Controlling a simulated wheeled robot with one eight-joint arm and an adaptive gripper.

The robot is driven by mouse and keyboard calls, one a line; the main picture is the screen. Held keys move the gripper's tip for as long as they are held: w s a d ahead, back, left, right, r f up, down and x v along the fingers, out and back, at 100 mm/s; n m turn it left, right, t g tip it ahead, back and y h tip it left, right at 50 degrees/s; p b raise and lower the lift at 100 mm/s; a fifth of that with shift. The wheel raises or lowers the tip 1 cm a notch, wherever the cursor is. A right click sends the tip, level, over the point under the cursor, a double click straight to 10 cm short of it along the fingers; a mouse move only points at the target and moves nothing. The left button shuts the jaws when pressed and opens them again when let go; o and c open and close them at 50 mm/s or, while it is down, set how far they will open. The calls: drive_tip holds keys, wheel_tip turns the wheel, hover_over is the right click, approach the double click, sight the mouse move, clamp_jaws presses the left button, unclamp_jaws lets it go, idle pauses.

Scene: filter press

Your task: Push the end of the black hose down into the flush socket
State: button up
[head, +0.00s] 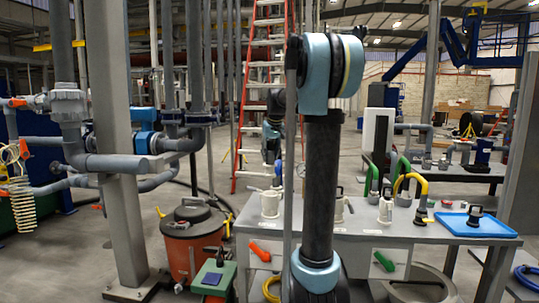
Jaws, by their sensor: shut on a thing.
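My arm's dark link and light-blue joints fill the middle of the head view. Its wrist shows small behind them, and my gripper (278,174) is just below it, above the left part of the grey bench. The gripper is shut, but its fingers and the held hose end are too small and too covered to make out. A thin black hose (212,195) curves down at the left of the bench. A white fitting (270,204) stands on the bench below the gripper. I cannot tell which fitting is the flush socket.
The grey bench (450,236) carries green and yellow hoses (411,180) and a blue tray (466,226) at right. Red (260,251) and green (384,262) valve handles sit on its front. An orange drum (190,249) stands left, near a grey post (119,180).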

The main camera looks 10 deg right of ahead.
sight(270, 164)
drive_tip(key=shift+d+f, duration=0.1)
drive_tip(key=shift+f, duration=3.25)
drive_tip(key=shift+s, duration=0.1)
drive_tip(key=shift+f, duration=2.7)
drive_tip(key=o, duration=1.3)
drive_tip(key=shift+o, duration=0.2)
drive_tip(key=shift+r, duration=0.1)
